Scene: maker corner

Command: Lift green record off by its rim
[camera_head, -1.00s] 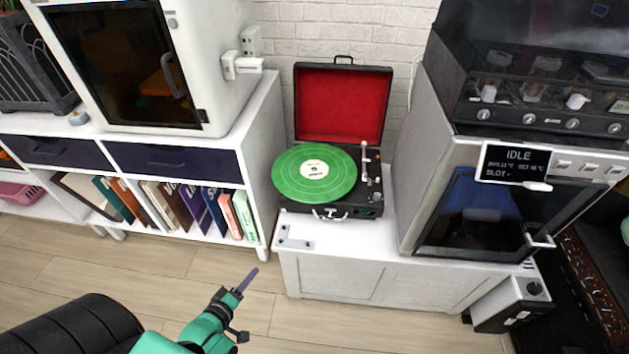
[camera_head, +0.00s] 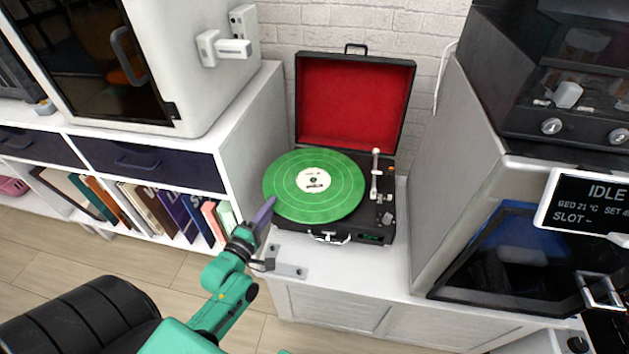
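The green record (camera_head: 335,190) with a cream label lies flat on the black record player (camera_head: 345,228), overhanging its left side. The player's red-lined lid (camera_head: 355,103) stands open behind it. The white tonearm (camera_head: 375,178) is at the right, clear of the disc. My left gripper (camera_head: 264,211) has its purple finger pointing up at the record's lower left rim. The tip is very close to the rim in the picture; I cannot tell whether it touches. Its fingers overlap from this angle, so their gap is hidden. My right gripper is not in view.
The player stands on a white cabinet (camera_head: 345,275), with a metal bracket (camera_head: 288,270) at its front left. A shelf of books and sleeves (camera_head: 180,210) is to the left. A grey machine with a display (camera_head: 590,203) stands close on the right.

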